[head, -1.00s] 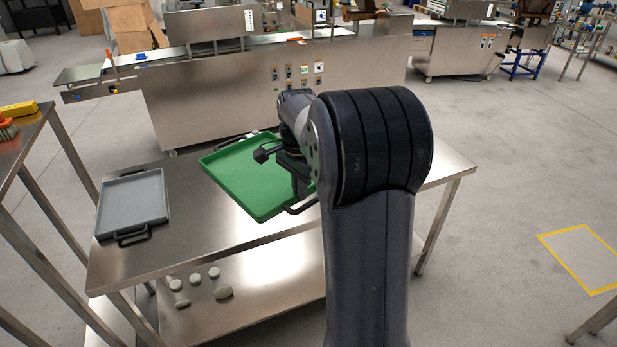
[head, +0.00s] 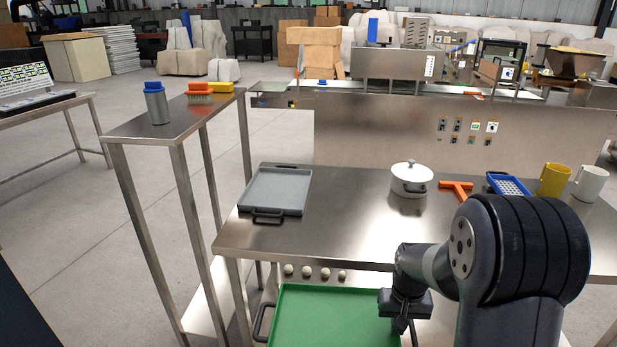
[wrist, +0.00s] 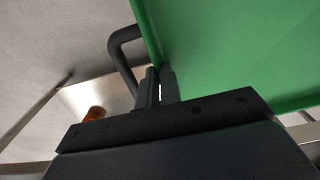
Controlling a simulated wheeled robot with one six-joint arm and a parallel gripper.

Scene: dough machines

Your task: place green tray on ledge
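The green tray (head: 335,318) is at the bottom of the head view, in front of the steel table and lower than its top, partly cut off by the frame. Its near side is out of view. My gripper (head: 402,326) is at its right edge. In the wrist view the green tray (wrist: 235,50) fills the upper right, and the gripper fingers (wrist: 158,88) are close together on its rim beside a black handle (wrist: 122,50). A tall narrow steel stand, seemingly the ledge (head: 165,130), is at the left, with free top surface near its front.
On the ledge are a blue-capped bottle (head: 156,104), an orange brush (head: 199,92) and a yellow block (head: 221,87). The steel table (head: 350,215) holds a grey tray (head: 277,190), white pot (head: 410,180), orange scraper (head: 457,188), blue grater (head: 508,185) and mugs. Several dough balls (head: 307,271) lie lower down.

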